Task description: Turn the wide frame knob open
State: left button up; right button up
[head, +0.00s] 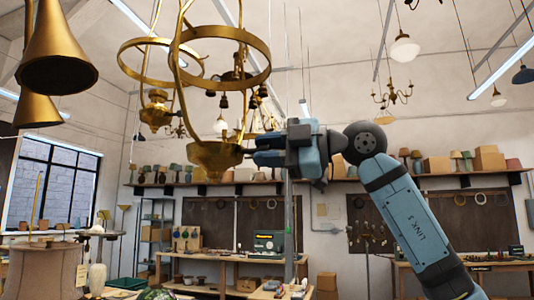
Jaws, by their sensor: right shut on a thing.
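A brass lamp frame (217,152) hangs at upper centre, with a wide ring around its upper part and a bowl-shaped cup at its lower end. My right gripper (254,154) comes in from the right, level with this cup. Its fingers point left and are shut at the cup's right side, on the wide frame knob. The fingers hide the knob, so I cannot see how far it is turned. My left gripper is not in view.
A second brass frame (155,112) hangs just behind on the left, and large brass cones (57,62) hang at upper left. A shelf of small lampshades (175,172) runs along the back wall. A workbench (230,258) stands below.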

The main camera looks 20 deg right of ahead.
dwell(0.4)
jog(key=o, duration=0.9)
jog(key=b+v, duration=0.3)
jog(key=v, duration=1.1)
jog(key=shift+a, duration=0.1)
